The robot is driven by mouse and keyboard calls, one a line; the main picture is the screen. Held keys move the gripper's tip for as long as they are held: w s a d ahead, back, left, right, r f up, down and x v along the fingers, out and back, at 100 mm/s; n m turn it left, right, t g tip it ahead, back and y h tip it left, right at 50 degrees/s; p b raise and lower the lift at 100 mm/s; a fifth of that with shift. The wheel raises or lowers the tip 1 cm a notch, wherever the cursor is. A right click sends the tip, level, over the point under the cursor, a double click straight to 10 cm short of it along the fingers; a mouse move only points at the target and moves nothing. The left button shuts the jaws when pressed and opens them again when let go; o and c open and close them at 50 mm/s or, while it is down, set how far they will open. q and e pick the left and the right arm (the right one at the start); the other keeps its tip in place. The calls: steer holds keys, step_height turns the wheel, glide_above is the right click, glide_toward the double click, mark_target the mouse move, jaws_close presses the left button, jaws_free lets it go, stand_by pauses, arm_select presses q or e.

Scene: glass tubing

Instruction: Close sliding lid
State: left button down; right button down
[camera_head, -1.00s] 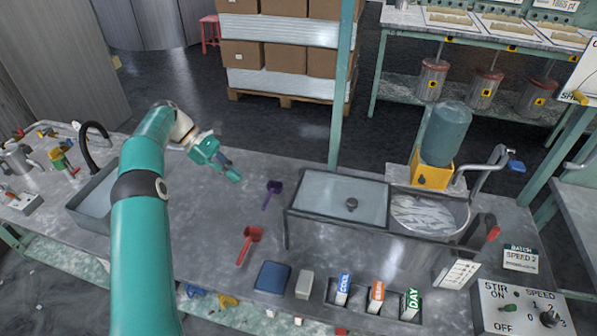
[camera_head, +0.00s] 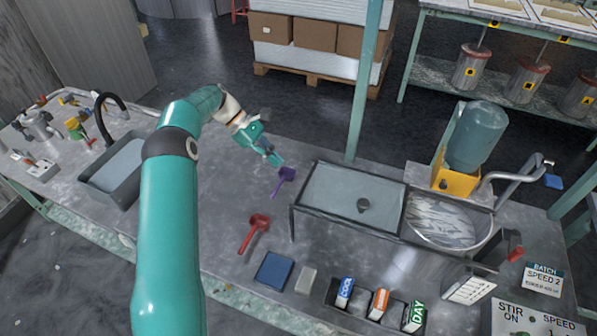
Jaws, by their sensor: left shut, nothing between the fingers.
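The sliding lid (camera_head: 345,196) is a flat grey, glassy panel with a dark round knob (camera_head: 363,205). It lies in a dark rail frame on the bench, left of a round metal basin (camera_head: 484,243). The basin holds pale, glass-like pieces (camera_head: 442,220) and its top is uncovered. My left gripper (camera_head: 276,160) is shut and empty. It is above the bench, left of the lid's far left corner and apart from it, close to a purple scoop. My right gripper is not in view.
A purple scoop (camera_head: 284,179), a red scoop (camera_head: 254,231), a blue box (camera_head: 274,270) and labelled cartons (camera_head: 378,303) lie left of and in front of the lid. A teal post (camera_head: 364,85) stands behind it. A yellow-based bottle (camera_head: 475,140) stands behind the basin.

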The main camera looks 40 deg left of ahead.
arm_select(q)
steer(key=w+d+f+p, duration=0.1)
steer(key=d+f+p, duration=0.1)
steer(key=d, duration=0.5)
steer(key=shift+w+f, duration=0.25)
steer(key=shift+f, duration=0.25)
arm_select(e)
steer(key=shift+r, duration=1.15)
